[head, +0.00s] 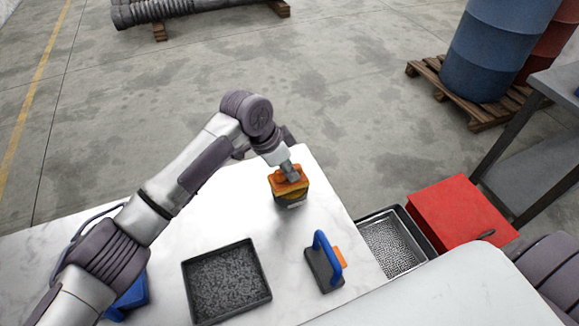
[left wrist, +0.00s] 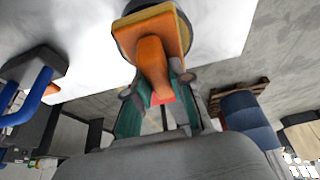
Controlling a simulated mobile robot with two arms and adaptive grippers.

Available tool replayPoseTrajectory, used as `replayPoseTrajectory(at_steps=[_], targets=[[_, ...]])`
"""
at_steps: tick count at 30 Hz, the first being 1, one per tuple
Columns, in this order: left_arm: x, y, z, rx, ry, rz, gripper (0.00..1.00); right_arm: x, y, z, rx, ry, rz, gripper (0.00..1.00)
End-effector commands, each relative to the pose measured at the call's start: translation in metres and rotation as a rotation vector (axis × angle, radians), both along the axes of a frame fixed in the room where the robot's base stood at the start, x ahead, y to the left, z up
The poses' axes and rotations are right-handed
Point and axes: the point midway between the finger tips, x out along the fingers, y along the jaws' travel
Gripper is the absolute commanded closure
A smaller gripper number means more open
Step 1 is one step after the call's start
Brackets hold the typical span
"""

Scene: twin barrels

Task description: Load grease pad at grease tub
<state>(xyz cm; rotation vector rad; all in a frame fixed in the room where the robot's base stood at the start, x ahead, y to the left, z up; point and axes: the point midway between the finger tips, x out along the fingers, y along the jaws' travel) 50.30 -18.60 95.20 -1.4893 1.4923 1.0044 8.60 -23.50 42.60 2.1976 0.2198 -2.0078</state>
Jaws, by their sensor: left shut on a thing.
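My left gripper (head: 290,174) is shut on the orange handle of the grease pad (head: 288,184). In the left wrist view the fingers (left wrist: 160,88) close around that handle, and the pad (left wrist: 158,42) has an orange plate with a yellowish edge. A dark round grease tub (head: 292,203) shows just under the pad near the far edge of the white table. The tub also shows behind the pad in the left wrist view (left wrist: 124,38). The pad covers the tub's top, so I cannot tell whether they touch. My right gripper is not in view.
A black tray (head: 188,291) with dark grit and a blue-handled block (head: 322,262) stand on the white table (head: 160,235). A blue object (head: 133,295) is partly behind my left arm. A metal tray (head: 388,247) and red box (head: 460,214) lie beyond the right edge.

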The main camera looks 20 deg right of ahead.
Motion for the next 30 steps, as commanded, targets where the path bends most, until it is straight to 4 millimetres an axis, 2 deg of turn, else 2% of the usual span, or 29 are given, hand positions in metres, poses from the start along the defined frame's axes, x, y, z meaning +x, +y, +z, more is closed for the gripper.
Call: replayPoseTrajectory(at_steps=[1, 18, 30], targets=[[0.000, -0.001, 0.010, -0.002, 0.000, -0.001, 1.00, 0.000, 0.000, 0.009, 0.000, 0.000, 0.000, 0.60], [-0.003, -0.002, 0.058, -0.006, -0.004, -0.003, 1.00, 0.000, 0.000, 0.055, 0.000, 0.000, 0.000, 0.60], [-0.002, -0.002, 0.060, -0.006, -0.005, -0.002, 1.00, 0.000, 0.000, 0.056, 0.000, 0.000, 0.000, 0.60]])
